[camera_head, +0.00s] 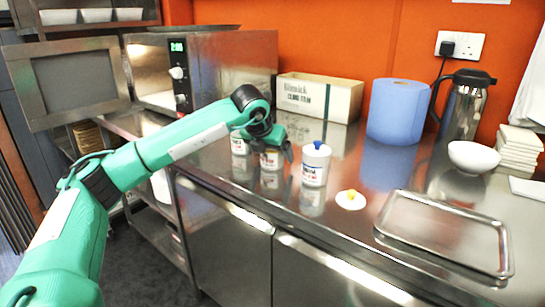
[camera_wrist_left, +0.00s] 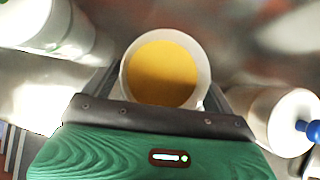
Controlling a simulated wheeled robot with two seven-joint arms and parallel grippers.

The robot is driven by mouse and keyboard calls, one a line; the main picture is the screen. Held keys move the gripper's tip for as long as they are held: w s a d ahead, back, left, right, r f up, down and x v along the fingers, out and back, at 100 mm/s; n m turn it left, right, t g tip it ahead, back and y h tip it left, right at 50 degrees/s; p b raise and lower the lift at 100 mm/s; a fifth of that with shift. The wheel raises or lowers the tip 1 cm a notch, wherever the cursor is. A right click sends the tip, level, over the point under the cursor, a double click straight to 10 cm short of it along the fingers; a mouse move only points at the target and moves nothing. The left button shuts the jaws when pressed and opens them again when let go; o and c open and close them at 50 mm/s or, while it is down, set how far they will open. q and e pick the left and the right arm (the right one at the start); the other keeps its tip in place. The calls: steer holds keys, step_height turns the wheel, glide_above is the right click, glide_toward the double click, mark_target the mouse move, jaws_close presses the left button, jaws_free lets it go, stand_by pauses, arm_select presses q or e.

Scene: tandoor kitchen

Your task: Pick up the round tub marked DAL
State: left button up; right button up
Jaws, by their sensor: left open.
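My left gripper (camera_head: 271,148) is open above and around the middle tub (camera_head: 270,160) of a row of three round white tubs on the steel counter. In the left wrist view this tub (camera_wrist_left: 124,72) has no lid and holds something yellow; the left gripper (camera_wrist_left: 163,84) has a finger on each side of it. I cannot tell whether the fingers touch it. A white tub with a blue-knobbed lid (camera_head: 316,166) stands to the right, and another white tub (camera_head: 240,146) to the left. The labels are too small to read, so I cannot tell which says DAL.
A white lid with a yellow knob (camera_head: 350,200) lies on the counter. A metal tray (camera_head: 440,266) is at the right front. An oven (camera_head: 215,62), a cardboard box (camera_head: 320,97), a blue roll (camera_head: 398,112), a steel jug (camera_head: 463,110) and a white bowl (camera_head: 473,157) stand behind.

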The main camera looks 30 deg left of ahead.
arm_select(q)
steer(key=c, duration=1)
steer(key=shift+c, duration=1.2)
steer(key=shift+r, duration=0.15)
